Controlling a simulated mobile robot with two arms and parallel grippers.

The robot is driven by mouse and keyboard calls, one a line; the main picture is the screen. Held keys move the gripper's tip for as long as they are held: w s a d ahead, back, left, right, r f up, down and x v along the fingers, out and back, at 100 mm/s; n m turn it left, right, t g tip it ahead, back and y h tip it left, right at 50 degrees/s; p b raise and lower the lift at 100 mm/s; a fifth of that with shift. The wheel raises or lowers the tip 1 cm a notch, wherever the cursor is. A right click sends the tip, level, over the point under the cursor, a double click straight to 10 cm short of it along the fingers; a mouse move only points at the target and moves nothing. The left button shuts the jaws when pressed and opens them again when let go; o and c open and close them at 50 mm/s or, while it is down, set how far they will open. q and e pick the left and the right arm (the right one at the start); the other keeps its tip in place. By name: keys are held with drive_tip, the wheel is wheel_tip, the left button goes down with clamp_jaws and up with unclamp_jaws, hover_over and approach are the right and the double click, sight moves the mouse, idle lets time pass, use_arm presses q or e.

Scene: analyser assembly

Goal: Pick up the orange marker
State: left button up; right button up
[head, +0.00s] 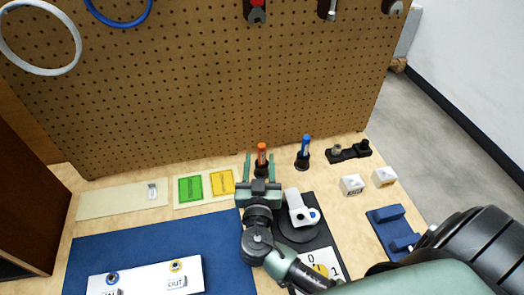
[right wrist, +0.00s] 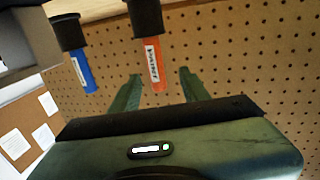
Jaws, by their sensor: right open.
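The orange marker (head: 262,153) stands upright in a black holder (head: 261,170) on the table, near the pegboard. In the right wrist view the orange marker (right wrist: 155,62) appears between the two fingers, with its black holder (right wrist: 146,17) at the top. My right gripper (head: 260,162) is open, with one finger on either side of the marker; I cannot tell whether either finger touches it. The right gripper also shows in the wrist view (right wrist: 160,85). My left gripper is not in view.
A blue marker (head: 305,145) stands in its own black holder to the right. The pegboard (head: 200,85) rises close behind. Green (head: 191,188) and yellow (head: 222,182) cards lie to the left. A white-and-black device (head: 300,212) stands just right of my right gripper.

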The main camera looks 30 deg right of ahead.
sight(262, 144)
drive_tip(key=shift+w+d+r+p, duration=0.3)
drive_tip(key=shift+w+d+p, duration=0.1)
drive_tip(key=shift+w, duration=0.3)
drive_tip(key=p+x, duration=0.2)
drive_tip(key=x, duration=0.2)
drive_tip(key=shift+w+d, duration=0.2)
drive_tip(key=shift+d, duration=0.15)
drive_tip(key=shift+w+d+f, duration=0.1)
drive_tip(key=shift+w+d, duration=0.1)
drive_tip(key=shift+w, duration=0.2)
clamp_jaws()
